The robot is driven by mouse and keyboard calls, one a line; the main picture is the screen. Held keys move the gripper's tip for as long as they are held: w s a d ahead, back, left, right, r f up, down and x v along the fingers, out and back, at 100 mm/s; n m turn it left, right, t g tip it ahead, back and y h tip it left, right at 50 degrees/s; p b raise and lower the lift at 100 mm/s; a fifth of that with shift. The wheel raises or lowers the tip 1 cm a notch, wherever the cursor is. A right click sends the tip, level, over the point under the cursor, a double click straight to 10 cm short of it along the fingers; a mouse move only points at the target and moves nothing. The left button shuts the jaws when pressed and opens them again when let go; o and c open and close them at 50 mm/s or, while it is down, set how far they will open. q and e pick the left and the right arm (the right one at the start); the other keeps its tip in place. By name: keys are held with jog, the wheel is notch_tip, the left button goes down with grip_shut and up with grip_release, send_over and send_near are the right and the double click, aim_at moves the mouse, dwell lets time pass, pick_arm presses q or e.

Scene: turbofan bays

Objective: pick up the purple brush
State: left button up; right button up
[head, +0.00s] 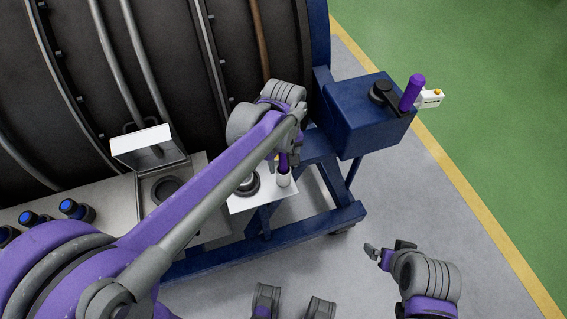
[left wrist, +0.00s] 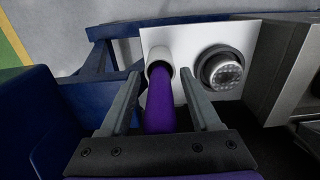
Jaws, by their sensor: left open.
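The purple brush (left wrist: 160,105) stands in a white round holder (left wrist: 160,70) on a white plate (left wrist: 205,38). My left gripper (left wrist: 160,75) is open, with one finger on each side of the brush handle, and I see gaps between the fingers and the handle. In the head view, part of the brush (head: 283,162) shows above its holder (head: 284,180), below my left gripper (head: 290,150), which my arm partly hides. The brush's lower end is hidden in the holder. My right gripper (head: 386,252) is at the lower right, over the floor, away from the brush; its jaws are unclear.
A round metal fitting (left wrist: 222,70) sits on the plate beside the holder. A blue box (head: 365,120) with a black crank and upright purple handle (head: 412,93) stands to the right. A grey box with an open lid (head: 150,146) is on the left. The large engine casing fills the back.

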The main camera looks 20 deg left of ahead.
pick_arm(q)
grip_shut()
dwell(0.3)
